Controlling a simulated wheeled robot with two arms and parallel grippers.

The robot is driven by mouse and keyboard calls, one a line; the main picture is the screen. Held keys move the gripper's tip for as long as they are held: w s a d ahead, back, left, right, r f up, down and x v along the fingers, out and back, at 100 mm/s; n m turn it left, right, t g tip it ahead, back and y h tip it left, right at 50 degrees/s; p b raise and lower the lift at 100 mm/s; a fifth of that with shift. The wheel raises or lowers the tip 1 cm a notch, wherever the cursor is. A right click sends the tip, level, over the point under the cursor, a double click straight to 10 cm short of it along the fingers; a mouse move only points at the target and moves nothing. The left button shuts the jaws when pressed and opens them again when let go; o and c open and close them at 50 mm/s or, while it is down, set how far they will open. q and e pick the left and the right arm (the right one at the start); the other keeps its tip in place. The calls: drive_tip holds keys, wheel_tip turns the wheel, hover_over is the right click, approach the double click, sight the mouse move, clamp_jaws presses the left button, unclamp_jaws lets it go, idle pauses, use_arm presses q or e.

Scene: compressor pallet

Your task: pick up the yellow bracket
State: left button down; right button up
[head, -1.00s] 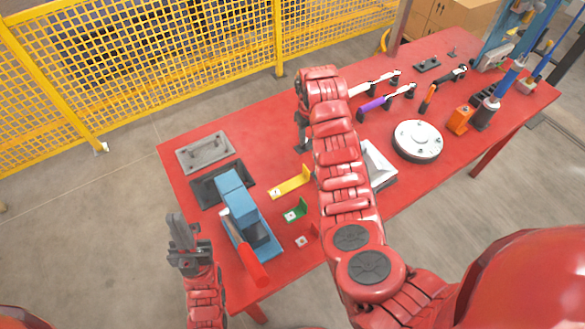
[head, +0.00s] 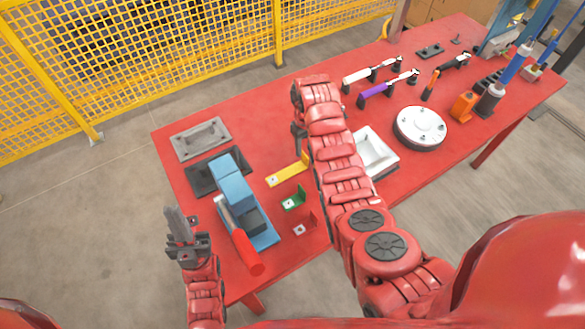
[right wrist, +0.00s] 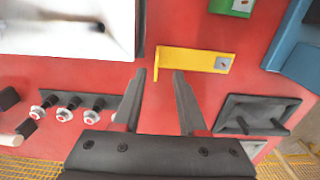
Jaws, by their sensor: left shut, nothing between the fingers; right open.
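The yellow bracket (head: 287,174) lies on the red table, between the blue machine and my right forearm, with its upright tab at its right end. In the right wrist view the yellow bracket (right wrist: 195,60) lies just beyond the fingertips. My right gripper (right wrist: 160,73) is open and empty, its fingers pointing at the bracket's tab end, apart from it in the picture. In the head view my right gripper (head: 299,143) is mostly hidden behind its wrist. My left gripper (head: 180,222) is shut and empty, left of the table's near left corner.
A green bracket (head: 294,199) and a red bracket (head: 304,228) lie nearer me. The blue machine (head: 235,187) with a red handle stands left. Grey plates (head: 201,139) lie behind it. A white tray (head: 373,150) is right of my arm. Bare table lies behind the bracket.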

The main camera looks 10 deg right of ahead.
sight(305, 156)
drive_tip(key=shift+d+f+p, duration=0.15)
drive_tip(key=shift+f+p, duration=0.55)
drive_tip(key=shift+p, duration=0.05)
drive_tip(key=shift+f+p, duration=0.35)
drive_tip(key=shift+f, duration=0.35)
drive_tip(key=shift+w+f, duration=0.15)
drive_tip(key=shift+f, duration=1.1)
drive_tip(key=shift+c, duration=0.3)
clamp_jaws()
